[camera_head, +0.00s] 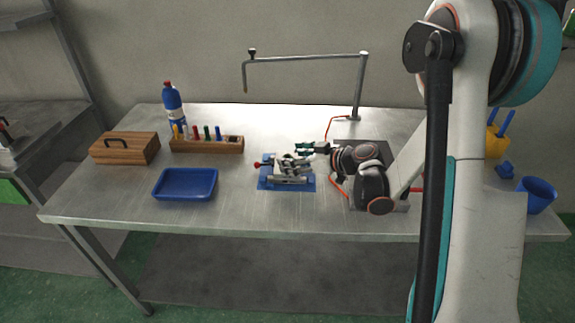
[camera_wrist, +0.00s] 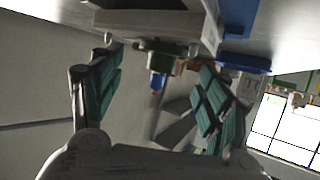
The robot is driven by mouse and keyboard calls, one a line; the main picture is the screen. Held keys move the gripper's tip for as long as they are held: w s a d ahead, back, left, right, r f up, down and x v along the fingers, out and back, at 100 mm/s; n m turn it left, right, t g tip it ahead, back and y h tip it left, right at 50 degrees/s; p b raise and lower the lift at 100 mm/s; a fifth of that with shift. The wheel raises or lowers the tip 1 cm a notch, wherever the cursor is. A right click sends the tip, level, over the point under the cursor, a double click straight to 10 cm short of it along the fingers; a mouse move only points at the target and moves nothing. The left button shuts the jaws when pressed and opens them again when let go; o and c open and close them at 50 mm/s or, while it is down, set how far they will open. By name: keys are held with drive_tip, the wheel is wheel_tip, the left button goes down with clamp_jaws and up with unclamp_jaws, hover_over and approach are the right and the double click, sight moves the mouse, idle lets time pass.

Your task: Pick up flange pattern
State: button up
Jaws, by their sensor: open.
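A small metal fixture (camera_head: 290,166) with clamp parts stands on a blue base (camera_head: 268,184) near the middle of the steel table. I cannot pick out the flange pattern clearly; grey metal parts sit in the fixture beside my gripper (camera_head: 310,149). My gripper is open, with its green-padded fingers at the fixture's upper right. In the wrist view, the fingers of my gripper (camera_wrist: 160,68) are spread apart with nothing clearly held. A grey metal block of the fixture (camera_wrist: 155,24) lies close ahead, across the top of that view, which is turned over.
A blue tray (camera_head: 185,184), a wooden box (camera_head: 125,148), a wooden rack of coloured tools (camera_head: 207,144) and a bottle (camera_head: 172,102) stand left. A bent metal pole (camera_head: 359,85) rises behind. A blue cup (camera_head: 536,195) stands right. The table's front left is clear.

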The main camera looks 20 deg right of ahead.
drive_tip(key=shift+x, duration=0.75)
drive_tip(key=shift+c, duration=0.3)
drive_tip(key=c, duration=0.9)
drive_tip(key=shift+r, duration=0.1)
wheel_tip(320, 180, up, 19)
drive_tip(key=p, duration=0.7)
drive_tip(key=s+f+m+h, duration=0.1)
drive_tip(key=s, duration=0.1)
drive_tip(key=s+f+m+t+h, duration=0.1)
drive_tip(key=s+h, duration=0.1)
drive_tip(key=s+f+m+t+h, duration=0.1)
drive_tip(key=s+m, duration=0.1)
drive_tip(key=s, duration=0.1)
drive_tip(key=shift+s+a, duration=0.1)
drive_tip(key=shift+a, duration=0.15)
